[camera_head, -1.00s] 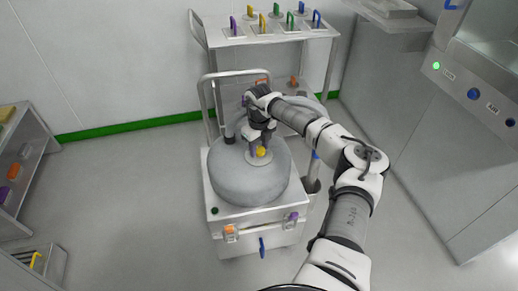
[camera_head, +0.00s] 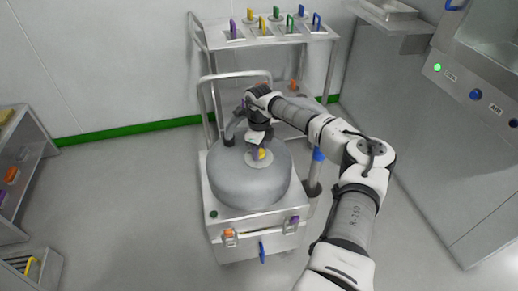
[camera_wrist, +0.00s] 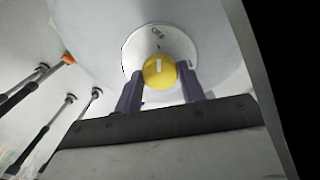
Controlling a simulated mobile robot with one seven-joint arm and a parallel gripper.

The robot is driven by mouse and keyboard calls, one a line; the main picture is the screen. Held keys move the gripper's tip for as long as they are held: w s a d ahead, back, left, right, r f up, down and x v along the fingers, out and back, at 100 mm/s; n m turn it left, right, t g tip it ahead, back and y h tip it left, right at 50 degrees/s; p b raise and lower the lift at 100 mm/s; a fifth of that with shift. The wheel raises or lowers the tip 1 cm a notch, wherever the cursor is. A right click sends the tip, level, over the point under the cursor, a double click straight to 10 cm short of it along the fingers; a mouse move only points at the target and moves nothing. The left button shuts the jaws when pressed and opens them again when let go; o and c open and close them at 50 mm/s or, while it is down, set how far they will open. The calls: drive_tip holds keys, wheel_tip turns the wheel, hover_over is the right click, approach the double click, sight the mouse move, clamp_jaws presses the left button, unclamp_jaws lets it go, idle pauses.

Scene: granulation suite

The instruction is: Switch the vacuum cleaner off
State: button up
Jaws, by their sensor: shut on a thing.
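The vacuum cleaner (camera_head: 235,185) is a rounded grey drum head on a pale wheeled body in the middle of the head view. On its top is a yellow round knob (camera_head: 262,155) on a pale disc. My gripper (camera_head: 257,150) reaches down onto the knob from above. In the wrist view the yellow knob (camera_wrist: 159,69) sits between my two dark fingers (camera_wrist: 159,88), which are shut on it. A white line on the knob runs nearly upright in the picture, roughly toward a small, blurred label (camera_wrist: 158,30) on the pale disc (camera_wrist: 135,45) that seems to read OFF.
A metal cart (camera_head: 215,40) with several coloured-handled items stands behind the vacuum. A cabinet with a green light (camera_head: 437,68) and a blue knob (camera_head: 475,95) is at the right. Shelving (camera_head: 25,150) stands at the left. The floor (camera_head: 120,190) left of the vacuum is clear.

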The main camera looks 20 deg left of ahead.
drive_tip(key=o, duration=1)
drive_tip(key=shift+c, duration=0.2)
drive_tip(key=shift+r, duration=0.1)
wheel_tip(320, 180, up, 14)
drive_tip(key=b, duration=0.1)
drive_tip(key=shift+f, duration=0.2)
